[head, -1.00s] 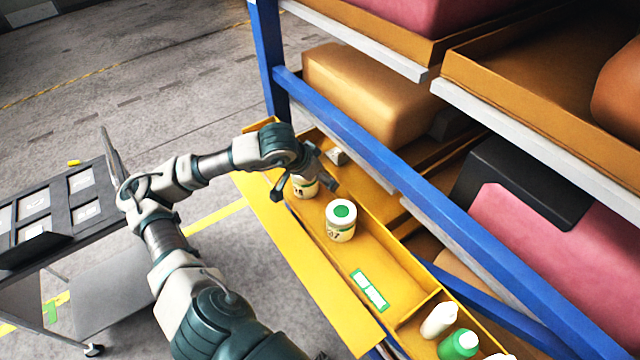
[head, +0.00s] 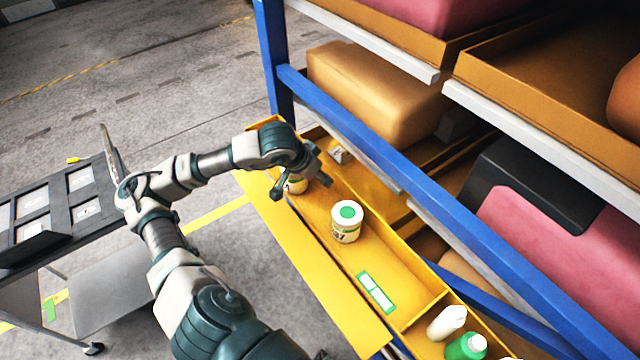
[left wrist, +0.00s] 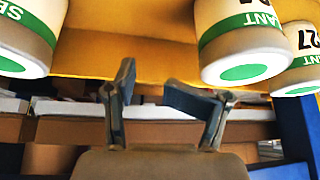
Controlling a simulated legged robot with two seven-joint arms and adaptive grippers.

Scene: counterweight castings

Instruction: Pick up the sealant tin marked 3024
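My left gripper (head: 302,186) is open over the far end of the yellow tray. It partly hides a white tin (head: 296,186) there. The left wrist view shows the open fingers (left wrist: 165,100) with nothing between them. A tin (head: 346,222) with a green lid disc stands nearer in the tray; a tin ending in 27 (left wrist: 300,65) shows at the wrist view's right edge.
The yellow tray (head: 300,270) sits on a blue-posted rack (head: 400,170) whose beam runs close to the right of the gripper. White and green bottles (head: 466,346) stand in the tray's near compartment. A dark cart (head: 70,215) stands at left.

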